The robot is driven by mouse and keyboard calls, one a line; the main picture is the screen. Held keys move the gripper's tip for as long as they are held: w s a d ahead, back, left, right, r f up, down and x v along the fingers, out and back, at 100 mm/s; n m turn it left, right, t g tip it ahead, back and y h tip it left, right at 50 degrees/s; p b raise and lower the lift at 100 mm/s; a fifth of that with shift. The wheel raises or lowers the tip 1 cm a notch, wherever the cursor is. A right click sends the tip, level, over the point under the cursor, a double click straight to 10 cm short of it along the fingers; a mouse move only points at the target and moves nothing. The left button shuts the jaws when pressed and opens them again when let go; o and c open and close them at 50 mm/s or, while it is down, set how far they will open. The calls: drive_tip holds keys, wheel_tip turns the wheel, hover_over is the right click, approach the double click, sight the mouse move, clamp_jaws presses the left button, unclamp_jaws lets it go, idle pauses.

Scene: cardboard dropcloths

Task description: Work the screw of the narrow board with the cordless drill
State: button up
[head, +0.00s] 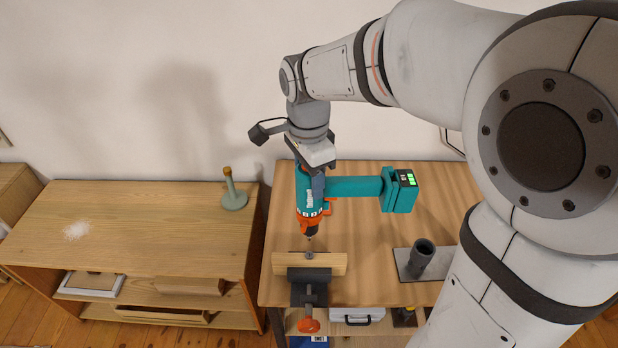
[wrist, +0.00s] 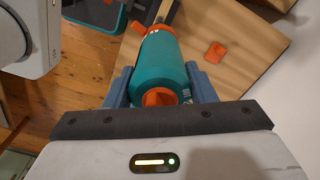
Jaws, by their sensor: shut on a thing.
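The cordless drill (head: 340,187) is teal with an orange collar. It hangs upright with its bit down, its handle and battery reaching right. My gripper (head: 317,182) is shut around the drill's body. In the wrist view the fingers of my gripper (wrist: 160,88) lie on both sides of the teal body (wrist: 166,62). The narrow board (head: 335,262) is pale wood, held in a dark vise (head: 308,289) at the table's front edge. Its screw (head: 309,254) is a small grey head on the board. The bit tip is just above it; I cannot tell whether they touch.
A dark cylindrical holder (head: 421,256) on a grey plate stands right of the board. The wooden table (head: 365,240) is clear between them. An orange piece (wrist: 215,51) lies on wood in the wrist view.

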sight(310, 206)
idle(0.3)
drive_tip(key=shift+f+b, duration=2.5)
drive_tip(key=shift+f, duration=0.65)
drive_tip(key=shift+f+b, duration=0.4)
drive_tip(key=shift+f, duration=0.15)
drive_tip(key=shift+s+d+f, duration=0.1)
drive_tip(key=shift+s+f, duration=0.1)
drive_tip(key=shift+f, duration=0.15)
idle(0.4)
drive_tip(key=shift+f+b, duration=0.15)
drive_tip(key=shift+b, duration=0.15)
drive_tip(key=shift+c, duration=1)
